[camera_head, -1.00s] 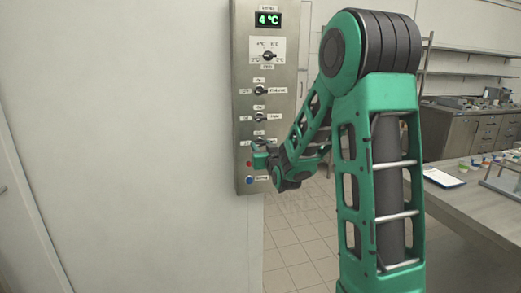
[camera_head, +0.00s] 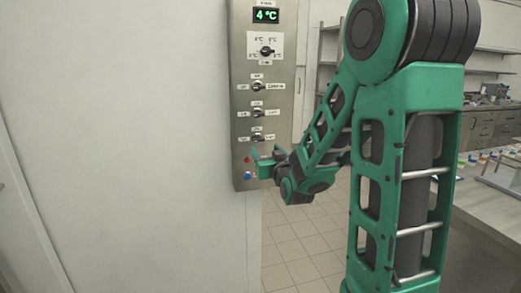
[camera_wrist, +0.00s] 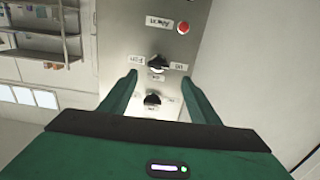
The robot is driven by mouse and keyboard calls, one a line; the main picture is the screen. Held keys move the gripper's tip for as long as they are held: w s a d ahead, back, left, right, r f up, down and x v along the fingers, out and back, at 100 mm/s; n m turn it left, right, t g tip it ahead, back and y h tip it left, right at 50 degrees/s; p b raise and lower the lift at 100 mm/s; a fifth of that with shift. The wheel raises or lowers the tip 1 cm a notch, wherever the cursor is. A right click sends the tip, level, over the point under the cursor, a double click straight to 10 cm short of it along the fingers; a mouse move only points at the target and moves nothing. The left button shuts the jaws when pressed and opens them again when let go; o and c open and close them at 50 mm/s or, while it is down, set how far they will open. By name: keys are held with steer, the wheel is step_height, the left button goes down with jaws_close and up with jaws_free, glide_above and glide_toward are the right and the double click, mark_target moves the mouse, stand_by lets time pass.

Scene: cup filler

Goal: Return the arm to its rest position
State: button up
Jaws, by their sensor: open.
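My green arm (camera_head: 405,170) fills the right of the head view, bent at a large elbow joint near the top, with the forearm running down-left. My gripper (camera_head: 266,164) is beside the lower part of a metal control panel (camera_head: 240,120), below the lowest knob (camera_head: 257,137). In the wrist view my gripper (camera_wrist: 160,80) is open with nothing between its fingers. Two black knobs show between and beyond the fingers, the farther one (camera_wrist: 158,62) and the nearer one (camera_wrist: 153,99). I cannot tell the exact gap to the panel.
The panel is on a pale wall (camera_head: 120,130) at left and carries a lit 4 °C display (camera_head: 265,15). Its red button (camera_wrist: 183,27) shows in the wrist view. A lab bench (camera_head: 495,205) stands at right, behind my arm. Tiled floor (camera_head: 300,240) lies open between.

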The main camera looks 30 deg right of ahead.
steer(key=shift+v, duration=0.85)
steer(key=s+d+f+m+g+y, duration=0.1)
steer(key=s+f+g, duration=0.4)
steer(key=s, duration=0.2)
steer(key=s+f+g+y, duration=0.1)
steer(key=s+f+g, duration=0.4)
steer(key=s, duration=0.3)
steer(key=s+a+m+g+y, duration=0.1)
steer(key=s+a+g, duration=0.1)
steer(key=s, duration=0.8)
steer(key=s+a+f+m+g+y, duration=0.1)
steer(key=s+g, duration=0.4)
steer(key=s, duration=0.6)
steer(key=a+y, duration=0.1)
steer(key=a, duration=0.1)
steer(key=shift+s+a+f+g, duration=0.25)
steer(key=shift+s+g, duration=0.05)
steer(key=shift+s, duration=0.05)
